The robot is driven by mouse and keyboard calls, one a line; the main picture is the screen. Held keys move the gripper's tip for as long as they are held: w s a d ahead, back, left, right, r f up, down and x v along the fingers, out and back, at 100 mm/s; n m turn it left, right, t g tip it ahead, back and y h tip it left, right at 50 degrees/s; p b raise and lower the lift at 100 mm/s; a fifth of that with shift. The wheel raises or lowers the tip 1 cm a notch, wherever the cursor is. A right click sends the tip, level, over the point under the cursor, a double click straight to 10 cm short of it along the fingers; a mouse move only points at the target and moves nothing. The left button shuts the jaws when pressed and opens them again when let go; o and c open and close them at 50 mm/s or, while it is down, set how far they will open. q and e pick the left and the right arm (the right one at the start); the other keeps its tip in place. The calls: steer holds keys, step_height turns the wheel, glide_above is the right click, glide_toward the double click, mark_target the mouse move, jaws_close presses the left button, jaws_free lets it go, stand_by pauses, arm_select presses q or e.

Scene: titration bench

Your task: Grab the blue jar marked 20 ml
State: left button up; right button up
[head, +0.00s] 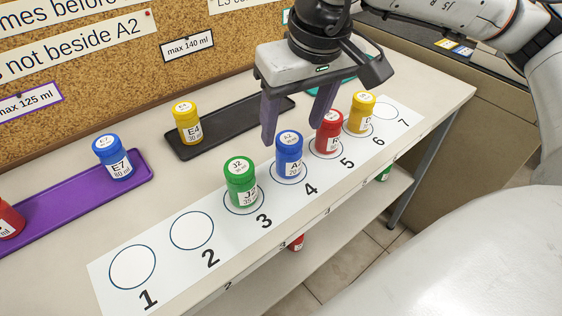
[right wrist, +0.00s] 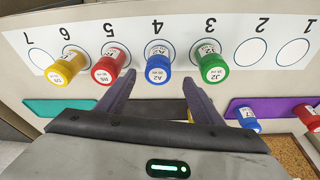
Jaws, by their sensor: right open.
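The blue jar (head: 289,156) labelled A2, with a 20 partly legible on it, stands upright on circle 4 of the white numbered strip (head: 180,275). In the right wrist view the same blue jar (right wrist: 158,68) sits in line with the gap between my fingers. My right gripper (head: 293,128) is open and empty, pointing down just above and behind the jar, with its fingers (right wrist: 158,88) spread to either side. I cannot tell whether they touch anything. My left gripper is not in view.
A green jar (head: 240,183) on circle 3 and a red jar (head: 329,133) on circle 5 flank it closely. A yellow jar (head: 361,112) is on circle 6. Circles 1, 2 and 7 are empty. Another blue jar (head: 112,157), E7, stands on the purple tray (head: 70,200).

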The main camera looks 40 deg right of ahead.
mark_target(290, 141)
steer(key=x, duration=0.4)
steer(key=shift+s+f, duration=0.1)
steer(key=shift+f, duration=0.15)
steer(key=shift+w+b+x, duration=0.15)
steer(key=shift+x, duration=1.2)
steer(key=shift+w+b+x, duration=0.1)
steer(key=shift+b+x, duration=0.05)
steer(key=shift+x, duration=1.15)
steer(key=shift+d+r, duration=0.1)
steer(key=shift+d, duration=0.1)
steer(key=c, duration=1.1)
